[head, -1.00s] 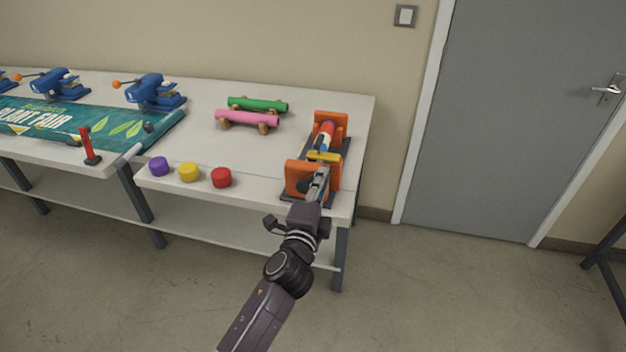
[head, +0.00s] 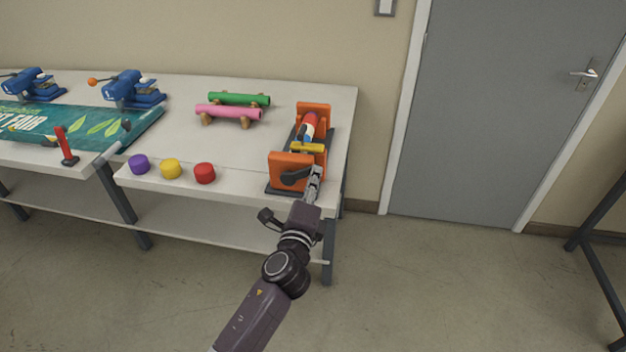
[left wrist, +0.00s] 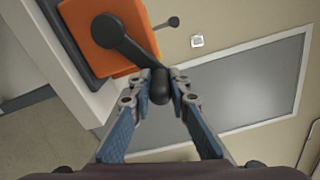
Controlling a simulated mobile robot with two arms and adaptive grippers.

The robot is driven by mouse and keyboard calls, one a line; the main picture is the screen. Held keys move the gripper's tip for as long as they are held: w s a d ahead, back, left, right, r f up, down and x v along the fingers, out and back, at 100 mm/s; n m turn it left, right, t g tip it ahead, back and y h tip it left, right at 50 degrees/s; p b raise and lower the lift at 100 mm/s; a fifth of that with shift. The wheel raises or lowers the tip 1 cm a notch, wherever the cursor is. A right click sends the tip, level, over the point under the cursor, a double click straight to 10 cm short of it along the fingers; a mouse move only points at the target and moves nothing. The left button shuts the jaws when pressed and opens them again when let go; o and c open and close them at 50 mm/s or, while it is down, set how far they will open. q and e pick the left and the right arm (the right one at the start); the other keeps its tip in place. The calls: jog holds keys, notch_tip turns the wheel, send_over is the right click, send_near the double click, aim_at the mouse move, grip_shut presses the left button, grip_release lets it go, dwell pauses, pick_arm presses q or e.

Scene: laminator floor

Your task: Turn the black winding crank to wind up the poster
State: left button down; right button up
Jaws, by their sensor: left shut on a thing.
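The orange winder (head: 284,160) stands at the right end of the white table, on a dark base. Its black crank (head: 294,178) is on the front face, with its arm pointing right. A red, white and blue roll (head: 309,126) lies between the winder's orange end blocks, with a yellow bar (head: 306,147) across it. My left gripper (head: 316,173) is shut on the crank's handle. In the left wrist view the black crank (left wrist: 128,47) runs from its hub to the knob between my left fingers (left wrist: 161,88). My right gripper is out of view.
Purple, yellow and red caps (head: 204,173) stand left of the winder. Green and pink tubes (head: 228,112) rest on wooden supports behind them. A teal banner (head: 85,125) and blue devices (head: 134,88) are farther left. Open floor lies in front of the grey door (head: 490,110).

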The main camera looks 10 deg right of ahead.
pick_arm(q)
jog(key=shift+f, duration=0.15)
jog(key=c, duration=1.8)
grip_release()
jog(key=v, duration=1.2)
